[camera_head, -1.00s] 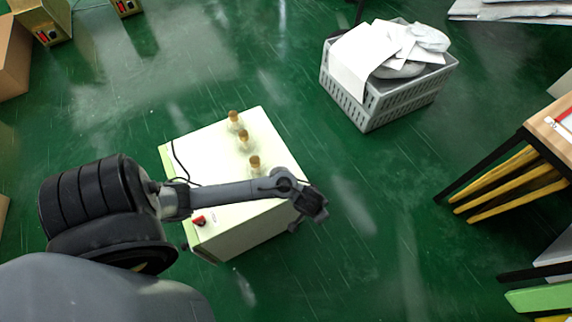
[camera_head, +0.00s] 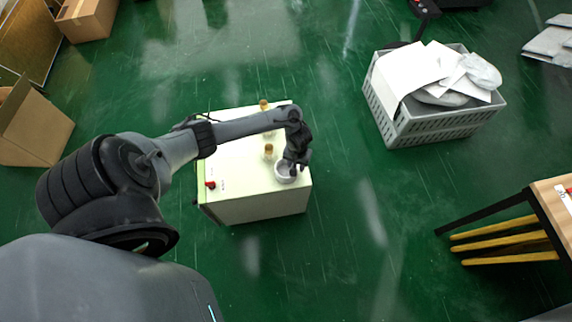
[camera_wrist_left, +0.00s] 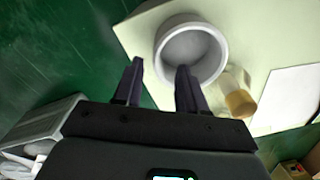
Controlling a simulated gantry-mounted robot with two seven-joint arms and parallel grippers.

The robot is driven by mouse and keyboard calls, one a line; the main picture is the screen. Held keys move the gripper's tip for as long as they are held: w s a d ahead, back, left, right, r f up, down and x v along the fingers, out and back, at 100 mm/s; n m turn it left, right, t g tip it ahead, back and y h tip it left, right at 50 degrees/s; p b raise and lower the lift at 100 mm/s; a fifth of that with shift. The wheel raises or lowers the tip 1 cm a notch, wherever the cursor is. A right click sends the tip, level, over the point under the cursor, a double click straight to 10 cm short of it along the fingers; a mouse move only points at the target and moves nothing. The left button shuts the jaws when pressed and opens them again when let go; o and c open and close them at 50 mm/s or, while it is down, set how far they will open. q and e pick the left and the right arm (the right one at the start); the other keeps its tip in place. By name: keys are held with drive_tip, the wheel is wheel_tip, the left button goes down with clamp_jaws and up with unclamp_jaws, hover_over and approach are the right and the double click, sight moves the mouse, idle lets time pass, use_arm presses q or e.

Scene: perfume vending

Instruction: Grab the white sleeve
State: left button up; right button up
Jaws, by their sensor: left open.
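The white sleeve (camera_head: 283,176) is a short, round, open-topped piece standing on the front right of the cream box top (camera_head: 232,155). It also shows large in the left wrist view (camera_wrist_left: 190,24). My left gripper (camera_head: 297,165) is open above the sleeve's right side in the head view. In the left wrist view, one fingertip of my left gripper (camera_wrist_left: 160,65) overlaps the sleeve's near rim and the other lies left of it, outside the ring. Contact and height above it cannot be told. My right gripper is not in view.
Bottles with wooden caps (camera_head: 269,151) stand on the box behind the sleeve; one is close beside it in the wrist view (camera_wrist_left: 238,98). A red switch (camera_head: 210,185) sits at the box's left. A grey crate (camera_head: 440,125) of white items stands at back right, with green floor between.

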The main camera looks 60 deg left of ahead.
sight(287, 171)
use_arm(q)
drive_tip(key=shift+f, duration=0.7)
drive_tip(key=shift+w+d+f+b, duration=0.1)
drive_tip(key=shift+d+f+b, duration=0.05)
drive_tip(key=shift+f+b, duration=0.45)
wheel_tip(287, 171, down, 4)
drive_tip(key=b, duration=0.3)
drive_tip(key=shift+d+f, duration=0.15)
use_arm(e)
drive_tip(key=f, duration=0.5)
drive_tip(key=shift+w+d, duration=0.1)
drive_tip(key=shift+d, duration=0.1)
use_arm(q)
drive_tip(key=shift+c, duration=0.3)
clamp_jaws()
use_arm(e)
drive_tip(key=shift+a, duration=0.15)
